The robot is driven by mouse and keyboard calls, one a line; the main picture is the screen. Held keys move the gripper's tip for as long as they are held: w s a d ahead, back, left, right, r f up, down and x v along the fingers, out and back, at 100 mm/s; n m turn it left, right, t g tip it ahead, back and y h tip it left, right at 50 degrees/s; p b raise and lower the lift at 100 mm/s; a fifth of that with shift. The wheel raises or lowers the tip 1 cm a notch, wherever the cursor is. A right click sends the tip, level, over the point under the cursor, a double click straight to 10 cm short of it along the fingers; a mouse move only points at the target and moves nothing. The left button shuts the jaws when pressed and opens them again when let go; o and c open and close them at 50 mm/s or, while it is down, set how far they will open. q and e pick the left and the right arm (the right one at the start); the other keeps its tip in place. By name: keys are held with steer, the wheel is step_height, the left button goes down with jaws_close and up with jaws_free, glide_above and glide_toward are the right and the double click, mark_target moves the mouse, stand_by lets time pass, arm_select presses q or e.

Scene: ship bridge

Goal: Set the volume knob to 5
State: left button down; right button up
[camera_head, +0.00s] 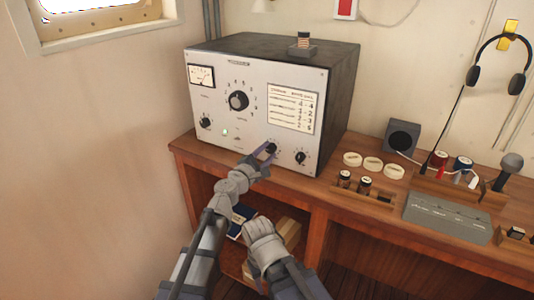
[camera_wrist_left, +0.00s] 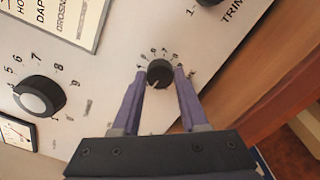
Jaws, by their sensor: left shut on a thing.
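The radio set (camera_head: 215,115) stands on the wooden desk with its pale front panel facing me. My left gripper (camera_head: 265,151) reaches the lower right part of this panel, at a small black knob (camera_head: 272,147). In the left wrist view the gripper (camera_wrist_left: 160,71) has one purple finger on each side of the small black knob (camera_wrist_left: 159,73) and is shut on it. A light pointer mark shows on the knob's lower left. Small numbers ring its top, too small to read surely, and I cannot read its name. My right forearm shows, but its gripper fingers do not.
A large dial (camera_head: 238,101) sits mid-panel, and another small knob (camera_head: 300,157), near lettering starting "TRIM", sits to the right. A speaker (camera_head: 402,137), round pale discs (camera_head: 373,163) and a grey plate (camera_head: 447,217) occupy the desk. Headphones (camera_head: 500,65) hang on the wall.

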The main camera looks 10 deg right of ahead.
arm_select(q)
steer(key=m, duration=0.4)
steer(key=shift+m, duration=0.4)
steer(key=m, duration=0.4)
steer(key=shift+m, duration=0.3)
steer(key=m, duration=0.4)
steer(key=shift+s+m, duration=0.1)
steer(key=shift+m, duration=2.4)
steer(key=shift+c, duration=2.2)
jaws_free()
